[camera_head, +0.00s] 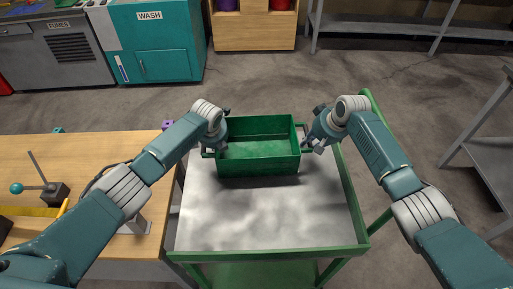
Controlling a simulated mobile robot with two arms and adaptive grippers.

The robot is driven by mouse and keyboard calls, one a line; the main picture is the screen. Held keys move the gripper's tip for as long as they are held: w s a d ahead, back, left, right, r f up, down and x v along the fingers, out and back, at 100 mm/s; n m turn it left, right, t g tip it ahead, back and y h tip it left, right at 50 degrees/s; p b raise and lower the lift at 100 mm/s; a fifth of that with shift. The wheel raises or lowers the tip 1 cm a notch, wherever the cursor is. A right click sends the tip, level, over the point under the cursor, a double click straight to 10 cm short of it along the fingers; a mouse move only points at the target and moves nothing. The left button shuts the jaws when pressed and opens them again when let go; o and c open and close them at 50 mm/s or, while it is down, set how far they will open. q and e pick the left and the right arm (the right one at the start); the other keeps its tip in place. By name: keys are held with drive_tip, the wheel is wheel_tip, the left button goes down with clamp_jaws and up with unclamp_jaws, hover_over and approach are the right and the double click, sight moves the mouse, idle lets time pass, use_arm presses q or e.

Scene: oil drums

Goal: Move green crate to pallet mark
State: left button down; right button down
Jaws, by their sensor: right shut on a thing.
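The green crate (258,163) is an open, empty-looking box, over the far part of a grey-topped cart (268,222) with a green rim. I cannot tell whether it rests on the top or hangs just above it. My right gripper (307,145) is shut on the crate at its right end. My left gripper (215,149) is at the crate's left end, by a handle; its fingers are largely hidden, so its grip is unclear. I can make out no pallet mark.
A wooden workbench (90,150) with a lever tool (42,188) stands on the left, close to the cart. A teal WASH cabinet (155,45) and a wooden shelf unit (254,32) stand at the back. Metal racks (400,28) are at the back right. Concrete floor lies free behind the cart.

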use_arm(q)
drive_tip(key=shift+r, duration=0.2)
use_arm(e)
drive_tip(key=shift+r, duration=0.15)
